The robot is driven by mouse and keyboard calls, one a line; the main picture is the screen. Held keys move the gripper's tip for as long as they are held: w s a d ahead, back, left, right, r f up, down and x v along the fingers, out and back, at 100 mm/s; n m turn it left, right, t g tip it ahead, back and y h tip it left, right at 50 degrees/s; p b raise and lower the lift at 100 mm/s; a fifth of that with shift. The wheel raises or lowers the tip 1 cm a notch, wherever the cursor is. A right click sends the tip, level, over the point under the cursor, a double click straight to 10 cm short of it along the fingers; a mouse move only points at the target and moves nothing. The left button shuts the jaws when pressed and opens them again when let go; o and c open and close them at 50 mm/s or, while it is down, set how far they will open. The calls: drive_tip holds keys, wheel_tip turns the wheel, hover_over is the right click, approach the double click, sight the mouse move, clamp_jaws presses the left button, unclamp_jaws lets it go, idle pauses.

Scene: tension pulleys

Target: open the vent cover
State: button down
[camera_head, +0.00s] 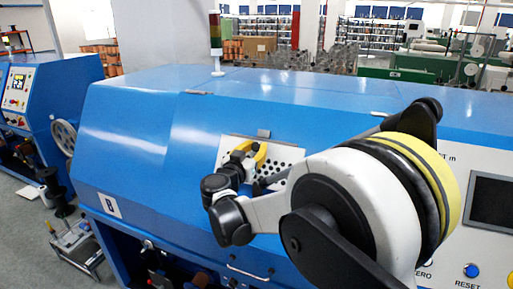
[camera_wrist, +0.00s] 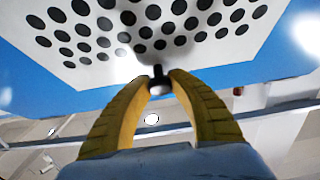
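The vent cover (camera_head: 287,154) is a pale panel with rows of round dark holes on the sloping blue front of the machine. My arm hides part of it in the head view. In the wrist view the cover (camera_wrist: 215,54) fills the upper part, and a small knob (camera_wrist: 159,86) with a dark stem stands at its near edge. My gripper (camera_wrist: 160,78) has yellow fingers, and their tips close in on both sides of this knob. In the head view my gripper (camera_head: 262,153) lies against the cover. I cannot tell whether the cover is lifted.
The blue machine (camera_head: 135,125) spreads to both sides of the cover. A dark screen (camera_head: 492,202) and a blue button (camera_head: 471,270) are at right. A signal light (camera_head: 216,35) stands on top. A metal handle (camera_head: 247,272) is below. Another blue machine (camera_head: 45,90) stands at left.

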drive_tip(key=shift+s+a+b, duration=0.1)
drive_tip(key=shift+s+b, duration=0.05)
drive_tip(key=shift+b, duration=0.15)
drive_tip(key=s+t+b, duration=0.1)
drive_tip(key=b, duration=0.1)
drive_tip(key=s+a+t+b, duration=0.1)
drive_tip(key=b, duration=0.1)
drive_tip(key=s+t+h+b, duration=0.1)
drive_tip(key=b, duration=0.1)
drive_tip(key=shift+s+a+f, duration=0.15)
drive_tip(key=shift+s+f, duration=0.2)
drive_tip(key=s+b, duration=0.1)
drive_tip(key=s+a+f+t+b, duration=0.1)
drive_tip(key=s+b, duration=0.1)
drive_tip(key=s+t+b, duration=0.1)
drive_tip(key=b, duration=0.1)
drive_tip(key=shift+s+a+f+h, duration=0.3)
drive_tip(key=shift+s+f+h, duration=0.05)
drive_tip(key=shift+f+h, duration=0.05)
drive_tip(key=shift+s+f, duration=0.15)
drive_tip(key=shift+f, duration=0.05)
idle(0.3)
drive_tip(key=c, duration=1.1)
unclamp_jaws()
drive_tip(key=shift+s+a+r, duration=0.1)
drive_tip(key=shift+s+a, duration=0.05)
